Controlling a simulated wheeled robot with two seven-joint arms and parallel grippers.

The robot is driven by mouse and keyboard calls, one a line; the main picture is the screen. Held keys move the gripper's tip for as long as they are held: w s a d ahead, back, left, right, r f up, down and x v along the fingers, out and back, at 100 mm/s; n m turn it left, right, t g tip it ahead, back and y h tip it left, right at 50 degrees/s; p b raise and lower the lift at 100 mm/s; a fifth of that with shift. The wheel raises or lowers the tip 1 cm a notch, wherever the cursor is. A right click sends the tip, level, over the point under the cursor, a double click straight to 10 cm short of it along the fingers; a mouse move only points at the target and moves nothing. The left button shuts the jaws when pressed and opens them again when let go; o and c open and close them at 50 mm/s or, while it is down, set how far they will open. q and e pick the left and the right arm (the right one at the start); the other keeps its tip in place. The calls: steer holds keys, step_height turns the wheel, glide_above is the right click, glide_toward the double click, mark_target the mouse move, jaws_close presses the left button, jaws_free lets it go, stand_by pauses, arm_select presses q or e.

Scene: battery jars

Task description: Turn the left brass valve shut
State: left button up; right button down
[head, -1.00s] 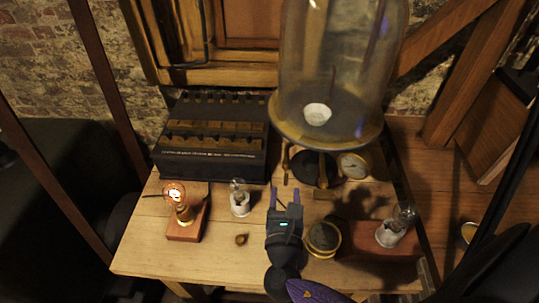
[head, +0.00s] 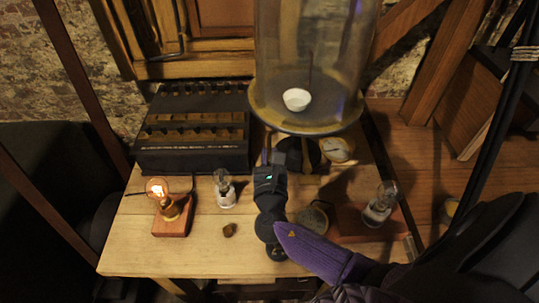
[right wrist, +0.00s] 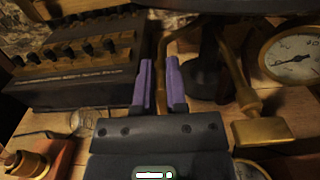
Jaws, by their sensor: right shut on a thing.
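The left brass valve shows in the right wrist view as a narrow brass piece (right wrist: 161,64) between my purple fingertips, on a brass pipe at the base of the glass jar stand. My right gripper (right wrist: 160,78) is shut on it. In the head view my right gripper (head: 272,152) reaches in under the front of the glass bell jar (head: 310,60), and its fingers largely hide the valve. A second brass lever (right wrist: 240,92) stands to the right in the wrist view, apart from my fingers. My left gripper is not in view.
A dark box with knobs (head: 192,158) stands to the left. A pressure gauge (head: 337,150) is close on the right.

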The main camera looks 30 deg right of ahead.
arm_select(q)
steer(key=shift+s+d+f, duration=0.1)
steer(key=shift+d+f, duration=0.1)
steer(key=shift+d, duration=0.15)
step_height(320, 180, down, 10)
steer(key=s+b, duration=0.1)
steer(key=b, duration=0.9)
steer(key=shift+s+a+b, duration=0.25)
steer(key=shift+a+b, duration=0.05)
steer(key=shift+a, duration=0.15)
arm_select(e)
steer(key=shift+s+d+f+m, duration=0.25)
steer(key=shift+d+f+m, duration=0.15)
steer(key=shift+m, duration=2.6)
steer(key=shift+s+d+f+m, duration=0.25)
steer(key=shift+f+m, duration=0.25)
steer(key=shift+m, duration=2.5)
steer(key=shift+s+d+f+m, duration=0.2)
steer(key=shift+d+f+m, duration=0.25)
steer(key=shift+m, duration=2.55)
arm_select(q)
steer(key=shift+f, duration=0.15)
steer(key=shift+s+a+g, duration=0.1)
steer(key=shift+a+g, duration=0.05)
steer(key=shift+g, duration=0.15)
arm_select(e)
steer(key=c, duration=0.7)
jaws_free()
steer(key=shift+o, duration=0.2)
